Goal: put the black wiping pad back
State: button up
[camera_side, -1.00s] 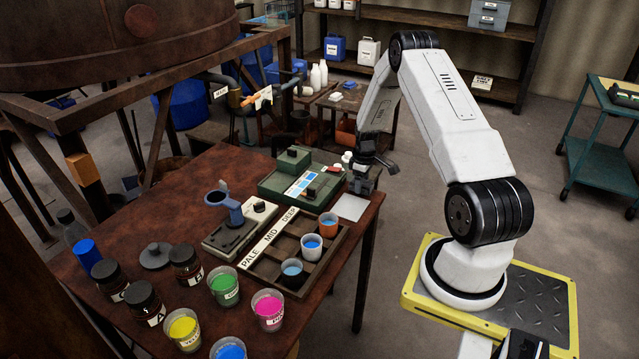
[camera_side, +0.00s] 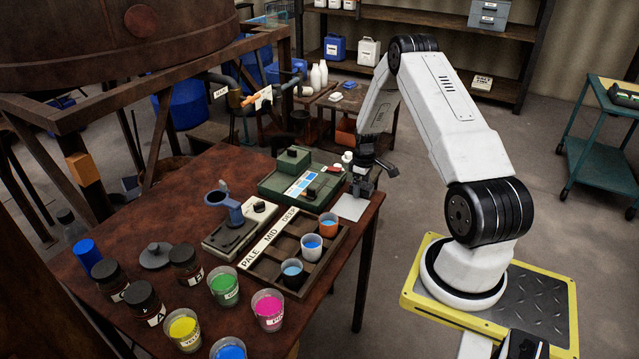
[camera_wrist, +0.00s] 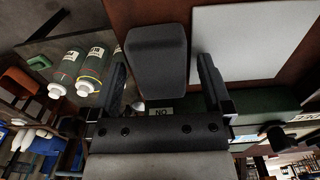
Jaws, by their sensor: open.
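The black wiping pad (camera_wrist: 157,58) shows in the wrist view as a dark, round-edged block. It lies between the two fingers of my gripper (camera_wrist: 164,88). The fingers are apart; the left finger is close to the pad's side, and a gap shows on the right. In the side view my gripper (camera_side: 362,188) is low at the far right corner of the brown table, beside a flat white square (camera_side: 350,207). The pad is hard to tell from the dark gripper there. The white square also shows in the wrist view (camera_wrist: 250,42), right of the pad.
A green case (camera_side: 290,185) stands just left of my gripper, with small white-capped bottles (camera_side: 347,158) behind. A wooden tray (camera_side: 270,262) holds several cups. More cups and dark jars (camera_side: 145,303) stand at the near end. The table's right edge is close to my gripper.

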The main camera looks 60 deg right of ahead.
aim_at(362, 185)
notch_tip(362, 185, up, 12)
dwell(0.8)
jog(key=shift+r, duration=0.1)
dwell(0.3)
jog(key=w+a+r+t, duration=0.1)
jog(key=w+a+r, duration=0.15)
jog(key=a, duration=0.75)
jog(key=w+a+r, duration=0.2)
jog(key=a+r, duration=0.1)
jog(key=a, duration=0.7)
jog(key=s+a+r, duration=0.1)
jog(key=s+a, duration=0.3)
jog(key=a, duration=0.5)
jog(key=s+a+r+t, duration=0.1)
jog(key=s+a, duration=0.3)
jog(key=a, duration=0.5)
jog(key=shift+s+a+r+t, duration=0.2)
jog(key=shift+s+t, duration=0.1)
